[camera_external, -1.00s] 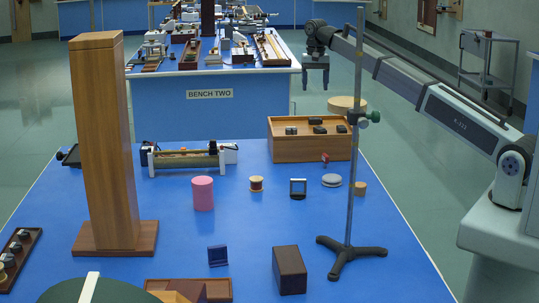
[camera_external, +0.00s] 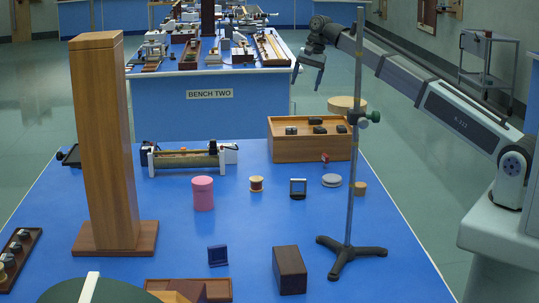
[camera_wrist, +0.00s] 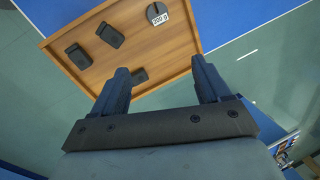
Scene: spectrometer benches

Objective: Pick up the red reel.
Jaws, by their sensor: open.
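A small reel (camera_external: 256,184) with pale flanges and a dark red winding stands upright on the blue bench top, between a pink cylinder (camera_external: 203,193) and a small black-framed piece (camera_external: 298,188). It is the thing that best fits the red reel. My gripper (camera_external: 307,85) is open and empty, high up and beyond the bench's far edge, well away from the reel. It looks tilted. In the wrist view, the two fingers of my gripper (camera_wrist: 161,70) are apart in front of a wooden box. The reel does not show there.
The wooden box (camera_external: 300,150) of dark weights is at the back right. A thin metal stand (camera_external: 352,200) rises at the right, and a tall wooden column (camera_external: 105,150) at the left. A coil apparatus (camera_external: 185,160) lies at the back. Bare blue bench surrounds the reel.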

